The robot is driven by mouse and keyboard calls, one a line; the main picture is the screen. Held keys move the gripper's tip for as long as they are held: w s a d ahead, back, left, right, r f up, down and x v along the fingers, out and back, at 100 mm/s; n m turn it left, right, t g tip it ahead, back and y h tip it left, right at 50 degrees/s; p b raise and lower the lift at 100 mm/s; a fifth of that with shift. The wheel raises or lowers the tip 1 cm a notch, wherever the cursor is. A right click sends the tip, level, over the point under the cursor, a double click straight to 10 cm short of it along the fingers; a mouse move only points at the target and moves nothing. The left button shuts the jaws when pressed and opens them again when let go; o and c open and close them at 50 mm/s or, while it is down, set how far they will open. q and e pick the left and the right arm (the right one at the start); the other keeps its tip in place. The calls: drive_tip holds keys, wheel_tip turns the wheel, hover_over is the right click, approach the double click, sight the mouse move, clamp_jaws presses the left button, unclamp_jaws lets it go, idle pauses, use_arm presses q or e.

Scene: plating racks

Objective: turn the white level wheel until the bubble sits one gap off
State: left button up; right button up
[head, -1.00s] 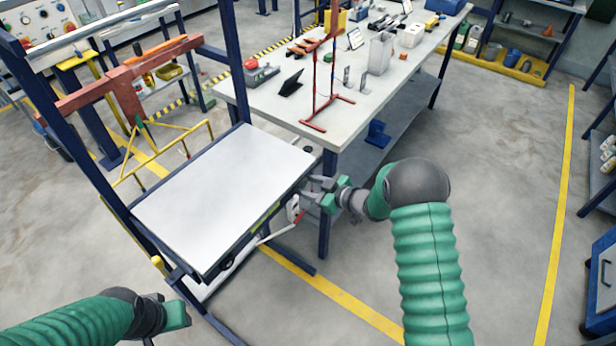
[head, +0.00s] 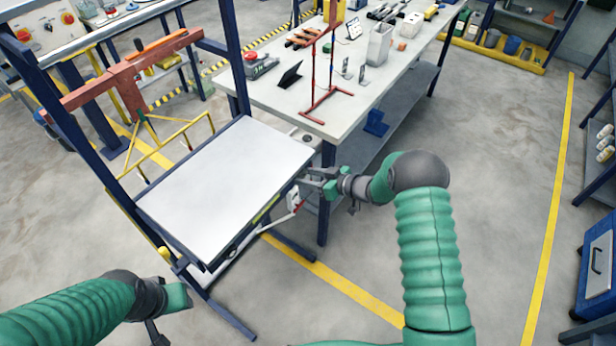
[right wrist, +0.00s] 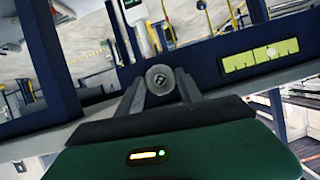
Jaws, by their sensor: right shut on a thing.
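My right gripper (head: 307,181) is at the right edge of a white-topped table (head: 225,175). In the right wrist view its two fingers (right wrist: 160,88) are shut on a round, pale grey wheel (right wrist: 160,78) seen end-on, with a dark recess in its centre. I take this as the level wheel; in the head view the gripper hides it. A yellow-green level vial (right wrist: 260,57) sits on the blue rail to its right, with a pale round bubble (right wrist: 271,53) right of the vial's middle. Its exact gap is too small to tell. My left gripper (head: 178,298) is at lower left; its fingers are unclear.
A long workbench (head: 345,125) with a red stand (head: 325,88) is just behind my right gripper. A blue frame with a reddish crossbar (head: 125,75) rises at the table's left. The white tabletop is bare. Floor to the right is open.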

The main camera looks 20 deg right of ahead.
drive_tip(key=o, duration=1.1)
drive_tip(key=shift+s+d+f, duration=0.1)
drive_tip(key=shift+s+f, duration=0.05)
drive_tip(key=shift+f, duration=0.1)
drive_tip(key=shift+c, duration=0.2)
drive_tip(key=shift+r, duration=0.1)
drive_tip(key=shift+d, duration=0.1)
drive_tip(key=v, duration=1.6)
drive_tip(key=shift+s+d+r+p, duration=0.15)
drive_tip(key=shift+d+p, duration=0.05)
drive_tip(key=shift+p, duration=0.1)
